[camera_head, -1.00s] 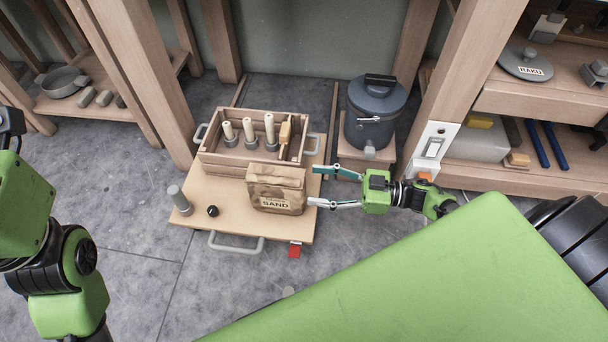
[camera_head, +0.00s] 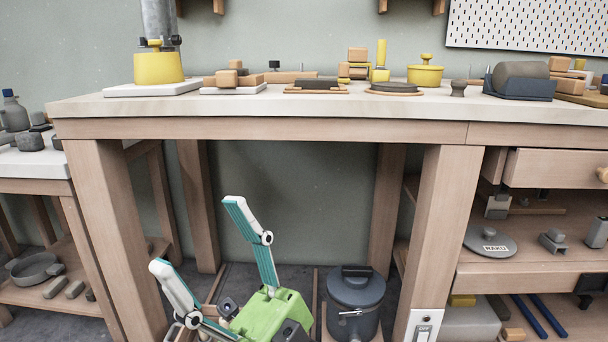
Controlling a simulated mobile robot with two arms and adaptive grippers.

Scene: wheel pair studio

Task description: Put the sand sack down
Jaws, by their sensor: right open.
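My right gripper (camera_head: 196,232) is raised in front of the workbench's open knee space, its fingers wide apart and pointing up. Nothing is between the fingers. The sand sack is not in this view; the low board it stood on a second ago lies below the lower edge or behind my gripper. My left gripper is not in view.
The workbench top (camera_head: 300,110) carries yellow pots, wooden blocks and a grey roll along its length. A dark lidded bucket (camera_head: 355,300) stands under the bench, right of my gripper. Shelves with a RAKU disc (camera_head: 489,241) are at right.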

